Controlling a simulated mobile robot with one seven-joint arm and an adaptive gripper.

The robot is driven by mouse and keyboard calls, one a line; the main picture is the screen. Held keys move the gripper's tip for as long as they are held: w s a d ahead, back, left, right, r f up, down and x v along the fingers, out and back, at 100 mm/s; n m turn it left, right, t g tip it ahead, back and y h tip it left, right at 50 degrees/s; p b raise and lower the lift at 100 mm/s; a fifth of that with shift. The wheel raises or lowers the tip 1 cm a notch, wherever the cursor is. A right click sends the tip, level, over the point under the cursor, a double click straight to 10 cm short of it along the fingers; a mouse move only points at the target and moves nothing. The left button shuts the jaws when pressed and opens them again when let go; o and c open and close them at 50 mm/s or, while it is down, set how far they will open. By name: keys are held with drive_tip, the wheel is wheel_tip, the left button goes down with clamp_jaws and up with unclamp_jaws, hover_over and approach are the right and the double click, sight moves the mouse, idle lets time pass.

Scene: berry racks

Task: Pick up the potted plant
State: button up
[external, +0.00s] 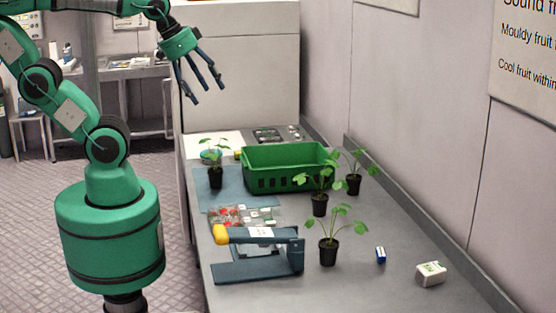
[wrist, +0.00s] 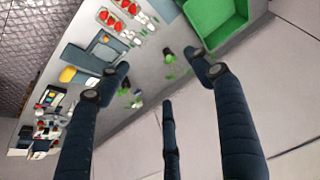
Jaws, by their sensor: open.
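Several small potted plants in black pots stand on the grey bench. One plant (external: 215,177) is at the left on a blue mat. Another plant (external: 320,204) is before the green crate, one (external: 353,184) is at the crate's right, and one (external: 328,250) is nearest the camera. My gripper (external: 207,90) has dark blue fingers spread open and empty, high above the bench's far left part. In the wrist view my gripper (wrist: 160,80) spans small, distant plants, one of them a plant (wrist: 169,58) between the fingertips. Fingers may hide part of some plants.
A green crate (external: 290,178) stands mid-bench. Near it are the blue mat (external: 240,187), red fruit punnets (external: 230,216) and a blue press with a yellow handle (external: 265,236). A blue box (external: 381,255) and white box (external: 431,274) lie at right. A wall borders the bench's right side.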

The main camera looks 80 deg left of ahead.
drive_tip(key=w+g+p, duration=0.1)
drive_tip(key=w+p, duration=0.1)
drive_tip(key=w, duration=0.8)
drive_tip(key=m+g+p, duration=0.4)
drive_tip(key=g+p, duration=0.1)
hover_over(320, 196)
wheel_tip(320, 196, down, 22)
drive_tip(key=f, duration=0.1)
drive_tip(key=shift+d, duration=0.15)
drive_tip(key=shift+f, duration=4.3)
